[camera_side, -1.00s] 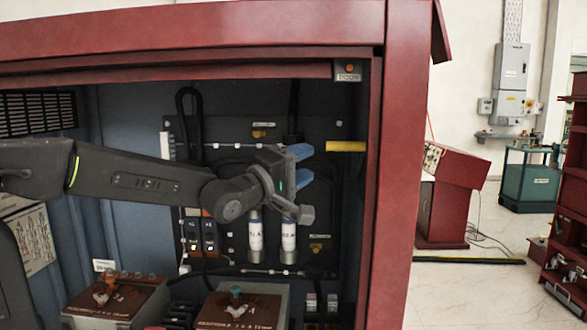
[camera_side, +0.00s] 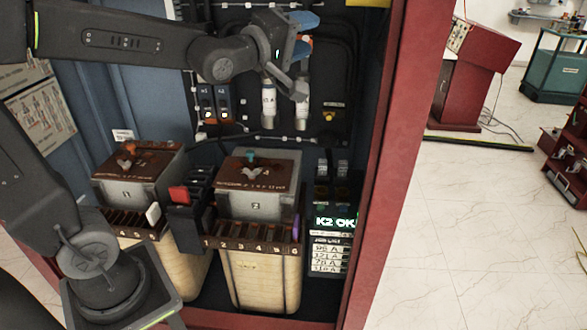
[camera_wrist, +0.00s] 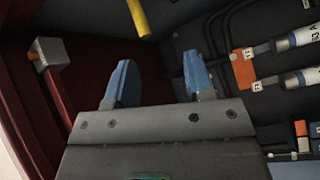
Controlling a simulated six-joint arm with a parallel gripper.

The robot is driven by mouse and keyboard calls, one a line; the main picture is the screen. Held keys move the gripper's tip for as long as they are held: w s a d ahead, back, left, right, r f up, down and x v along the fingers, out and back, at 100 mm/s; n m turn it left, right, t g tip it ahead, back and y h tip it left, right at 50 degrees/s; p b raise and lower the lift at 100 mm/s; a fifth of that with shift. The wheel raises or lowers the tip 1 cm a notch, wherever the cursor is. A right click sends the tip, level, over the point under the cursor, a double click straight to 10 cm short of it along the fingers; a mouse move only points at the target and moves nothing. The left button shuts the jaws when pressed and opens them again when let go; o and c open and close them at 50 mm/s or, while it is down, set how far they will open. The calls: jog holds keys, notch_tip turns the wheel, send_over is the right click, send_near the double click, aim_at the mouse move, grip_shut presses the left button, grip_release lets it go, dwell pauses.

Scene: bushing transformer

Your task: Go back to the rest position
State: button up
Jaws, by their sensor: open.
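My gripper (camera_side: 302,36) is at the top of the side view, inside the red cabinet, in front of the dark back panel. In the wrist view its two blue fingertips (camera_wrist: 163,84) are spread apart with nothing between them. Two white cylinders (camera_side: 269,103) hang on the back panel just below my gripper; the wrist view shows them at the upper right (camera_wrist: 296,42), apart from the fingers.
Two transformers, left (camera_side: 140,180) and right (camera_side: 257,185), stand on the cabinet floor with terminal strips in front. A lit "K2 OK" display (camera_side: 335,222) is at right. The red cabinet post (camera_side: 398,165) bounds the right side. A yellow bar (camera_wrist: 138,18) lies beyond my fingers.

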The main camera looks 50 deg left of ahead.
jog(key=s+d+f+m+g, duration=0.1)
jog(key=s+f+m+g, duration=0.5)
jog(key=s, duration=0.5)
jog(key=s+d+f+m+g, duration=0.2)
jog(key=s+f+m+g, duration=0.5)
jog(key=s+f, duration=0.4)
jog(key=shift+s+m, duration=0.3)
jog(key=shift+m, duration=0.1)
dwell(1.1)
